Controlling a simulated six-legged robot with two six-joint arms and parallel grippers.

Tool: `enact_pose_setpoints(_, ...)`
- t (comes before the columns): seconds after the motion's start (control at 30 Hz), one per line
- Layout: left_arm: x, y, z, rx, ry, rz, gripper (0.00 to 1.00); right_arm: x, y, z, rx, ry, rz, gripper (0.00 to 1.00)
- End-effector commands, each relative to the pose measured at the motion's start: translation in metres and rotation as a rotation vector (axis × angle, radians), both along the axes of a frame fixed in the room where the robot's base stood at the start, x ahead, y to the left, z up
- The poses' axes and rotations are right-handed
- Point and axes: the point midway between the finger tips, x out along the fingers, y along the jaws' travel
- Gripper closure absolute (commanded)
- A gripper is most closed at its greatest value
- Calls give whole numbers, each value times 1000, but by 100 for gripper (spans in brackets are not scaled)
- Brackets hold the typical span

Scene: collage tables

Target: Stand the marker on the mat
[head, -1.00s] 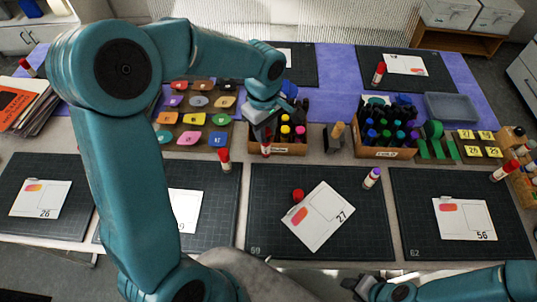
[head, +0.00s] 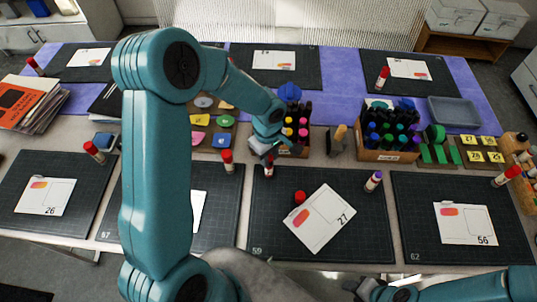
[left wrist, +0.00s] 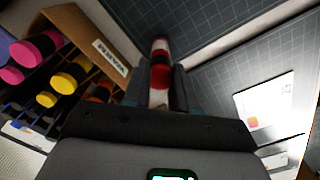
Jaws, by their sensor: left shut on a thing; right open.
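My left gripper (head: 268,161) is shut on a marker (head: 269,172) with red and white parts. It holds the marker roughly upright at the back left corner of the dark gridded mat marked 59 (head: 330,245). In the left wrist view the marker (left wrist: 161,60) sits between the fingers, with the mat (left wrist: 225,75) beyond it. I cannot tell whether the marker's lower end touches the mat. My right gripper (head: 362,287) is open and empty at the bottom edge of the head view, partly cut off.
A wooden box of markers (head: 295,152) is just behind my left gripper. A red-capped marker (head: 227,162) stands to the left.

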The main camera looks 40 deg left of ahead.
Motion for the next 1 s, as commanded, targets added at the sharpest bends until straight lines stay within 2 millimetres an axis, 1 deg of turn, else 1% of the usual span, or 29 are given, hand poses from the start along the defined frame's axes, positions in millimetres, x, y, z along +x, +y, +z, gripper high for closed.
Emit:
enact_pose_setpoints(0.1, 0, 0, -4, 0, 0, 0, 100, 0, 0, -6, 0, 0, 0, 57)
enact_pose_setpoints(0.13, 0, 0, -2, 0, 0, -1, 64, 0, 0, -4, 0, 0, 0, 57)
enact_pose_setpoints(0.17, 0, 0, -2, 0, 0, -1, 54, 0, 0, -4, 0, 0, 0, 57)
enact_pose_setpoints(0.2, 0, 0, -2, 0, 1, 0, 48, 0, 0, -4, 0, 0, 0, 57)
enact_pose_setpoints(0.47, 0, 0, -1, 0, 0, 0, 48, 0, 0, -3, 0, 0, 0, 57)
enact_pose_setpoints(0.57, 0, 0, 4, 0, 0, 0, 48, 0, 0, 4, 0, 0, 0, 57)
enact_pose_setpoints(0.6, 1, 0, 7, 1, -2, 0, 48, 0, 0, 1, 0, 0, 0, 57)
enact_pose_setpoints(0.67, 1, 1, 18, 3, -6, 2, 48, 0, 0, -1, 0, 0, 0, 57)
enact_pose_setpoints(0.9, 1, 1, 75, 1, -7, 1, 48, 0, 0, -5, 0, 0, 0, 57)
enact_pose_setpoints(1.0, 0, 1, 95, 0, -6, 0, 48, 0, 0, -6, 0, 0, 0, 57)
